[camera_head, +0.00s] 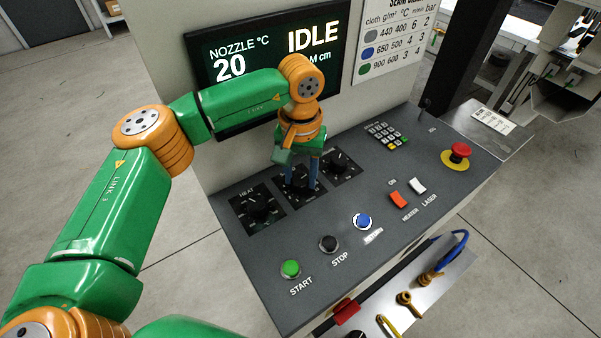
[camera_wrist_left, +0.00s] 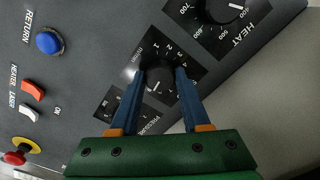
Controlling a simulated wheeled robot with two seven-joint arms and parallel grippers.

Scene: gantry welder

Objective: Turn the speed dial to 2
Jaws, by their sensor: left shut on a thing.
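The speed dial (camera_wrist_left: 160,78) is the middle of three black dials in a row on the grey console. Its printed scale shows 1, 2, 3 and 4 in the left wrist view, and a white mark shows on the knob on the side away from those numbers. Its name label is hidden. My left gripper (camera_head: 301,188) reaches down over this dial from above. In the left wrist view, the two blue fingers of my left gripper (camera_wrist_left: 161,74) are shut on the knob, one on each side. My right gripper is not in view.
The heat dial (camera_head: 259,210) and pressure dial (camera_head: 337,167) sit close on either side. Green start (camera_head: 291,268), black stop (camera_head: 328,244) and blue return (camera_head: 362,221) buttons lie nearer the front. A red emergency button (camera_head: 459,151) is at right. The screen (camera_head: 228,98) reads IDLE.

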